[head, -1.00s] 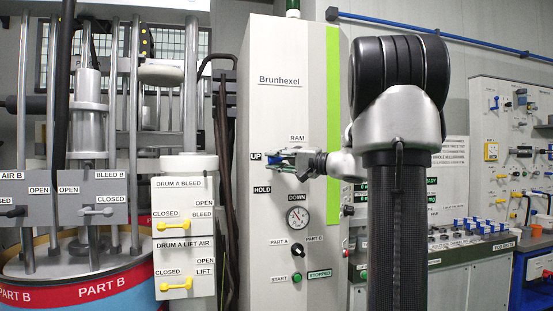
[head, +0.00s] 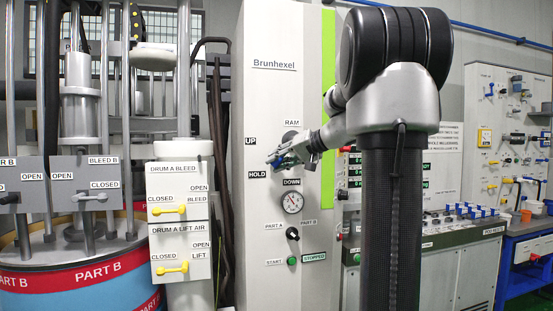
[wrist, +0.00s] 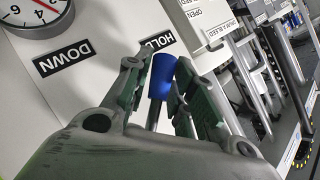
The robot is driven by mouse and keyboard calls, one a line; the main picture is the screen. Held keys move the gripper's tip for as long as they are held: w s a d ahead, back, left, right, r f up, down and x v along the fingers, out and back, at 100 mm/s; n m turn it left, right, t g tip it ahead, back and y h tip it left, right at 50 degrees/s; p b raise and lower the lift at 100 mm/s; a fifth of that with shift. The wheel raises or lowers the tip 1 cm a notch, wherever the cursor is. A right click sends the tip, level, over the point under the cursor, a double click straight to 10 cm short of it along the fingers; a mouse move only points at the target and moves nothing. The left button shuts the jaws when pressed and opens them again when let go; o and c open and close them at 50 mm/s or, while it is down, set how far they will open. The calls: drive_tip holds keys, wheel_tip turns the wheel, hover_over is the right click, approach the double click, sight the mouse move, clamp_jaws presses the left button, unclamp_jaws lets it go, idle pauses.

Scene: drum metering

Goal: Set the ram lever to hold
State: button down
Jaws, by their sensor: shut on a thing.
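The ram lever has a blue handle (wrist: 162,76) on a grey rod. In the wrist view the handle lies between my gripper's green-padded fingers (wrist: 158,85), and its tip points towards the HOLD label (wrist: 157,41). In the head view my gripper (head: 280,159) is shut on the lever, just below the RAM label (head: 292,123). The handle sits between the UP label (head: 251,141) and the HOLD label (head: 257,174), angled down-left towards HOLD. The fingers hide much of the lever there. The DOWN label (head: 292,182) is below it.
The lever is on the tall white Brunhexel cabinet (head: 275,95). A round gauge (head: 292,203), a part selector knob (head: 292,233) and a green start button (head: 291,261) sit below. Drum A's yellow-handled valves (head: 168,211) stand left; a control console (head: 450,236) stands right.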

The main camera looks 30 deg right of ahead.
drive_tip(key=shift+f, duration=0.1)
idle(0.4)
drive_tip(key=c, duration=1.2)
unclamp_jaws()
drive_tip(key=shift+s+d, duration=0.1)
drive_tip(key=v, duration=1.1)
drive_tip(key=shift+s+d+r, duration=0.15)
drive_tip(key=shift+s+r, duration=0.15)
